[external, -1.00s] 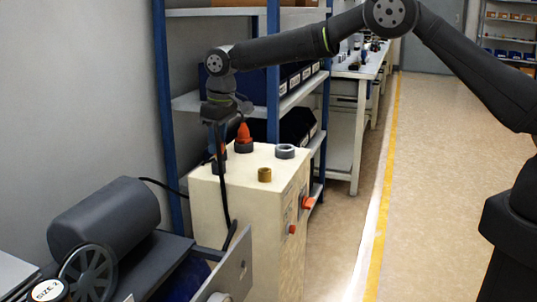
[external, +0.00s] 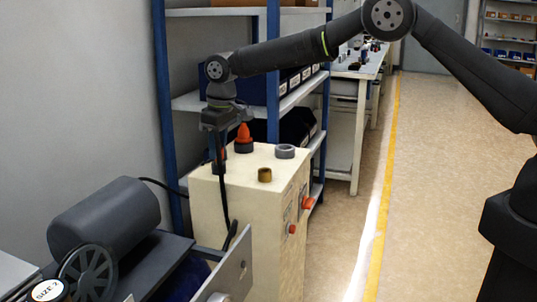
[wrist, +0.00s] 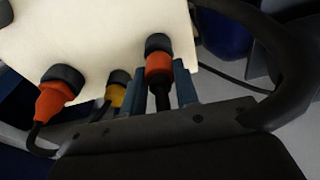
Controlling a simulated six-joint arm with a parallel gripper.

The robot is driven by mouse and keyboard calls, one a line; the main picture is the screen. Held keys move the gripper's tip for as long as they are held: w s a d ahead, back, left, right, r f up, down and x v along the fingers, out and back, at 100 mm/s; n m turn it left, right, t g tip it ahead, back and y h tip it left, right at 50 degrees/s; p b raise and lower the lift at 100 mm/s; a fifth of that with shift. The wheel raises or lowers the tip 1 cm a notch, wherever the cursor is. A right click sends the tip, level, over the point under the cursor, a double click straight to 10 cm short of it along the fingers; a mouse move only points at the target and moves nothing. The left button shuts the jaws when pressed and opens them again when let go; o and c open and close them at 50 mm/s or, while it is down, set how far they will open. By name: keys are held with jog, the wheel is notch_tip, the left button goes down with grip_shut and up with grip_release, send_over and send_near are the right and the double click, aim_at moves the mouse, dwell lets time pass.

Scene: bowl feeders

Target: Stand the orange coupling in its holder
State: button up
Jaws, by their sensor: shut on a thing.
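My gripper (external: 218,163) points down at the left end of the cream cabinet top. It is shut on the orange coupling, a small orange piece (wrist: 159,64) with dark parts at both ends, between blue fingers in the wrist view. In the external view the fingers mostly hide it. A dark collar (wrist: 158,42) shows at its far end, against the cream surface. I cannot tell whether this is part of the coupling or a holder, nor whether it touches the cabinet.
On the cabinet (external: 250,215) stand an orange cone in a dark ring (external: 243,139), a grey ring (external: 285,151) and a brass ring (external: 264,174). A black cable hangs down the cabinet front. A blue shelf post (external: 273,80) rises behind. A motor (external: 105,220) lies front left.

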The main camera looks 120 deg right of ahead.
jog(key=shift+f, duration=0.4)
jog(key=o, duration=1.3)
jog(key=shift+o, duration=0.2)
jog(key=shift+r, duration=0.1)
jog(key=shift+s+a+r, duration=0.15)
jog(key=shift+r, duration=1.6)
jog(key=shift+s+a+r, duration=0.1)
jog(key=shift+a+r, duration=0.05)
jog(key=shift+r, duration=1.6)
jog(key=shift+r, duration=2)
